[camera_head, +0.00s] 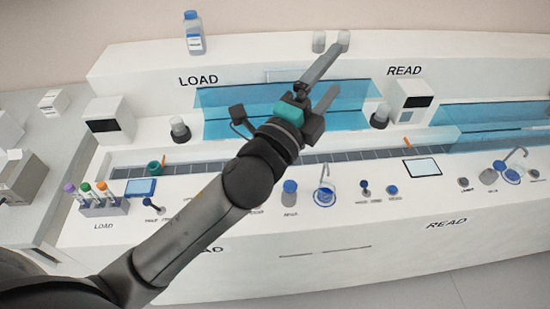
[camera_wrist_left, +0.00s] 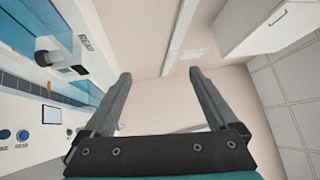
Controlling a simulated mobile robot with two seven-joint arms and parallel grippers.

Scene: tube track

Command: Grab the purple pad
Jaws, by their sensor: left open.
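I cannot make out a purple pad in either view. The only purple I see is the cap of a tube (camera_head: 69,188) at the left end of a small rack (camera_head: 104,209) on the bench's left front, in the head view. My left gripper (camera_head: 335,70) is open and empty, raised over the middle of the bench and pointing to the upper right, well away from the rack. Its two fingers also show spread apart in the left wrist view (camera_wrist_left: 160,76), with nothing between them. My right gripper is in neither view.
Beside the rack are a blue-screened device (camera_head: 140,188) and a green cup (camera_head: 154,168). Blue clear panels (camera_head: 235,100) line the bench's back. A bottle (camera_head: 194,33) stands on the upper ledge. My left arm hides part of the front bench.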

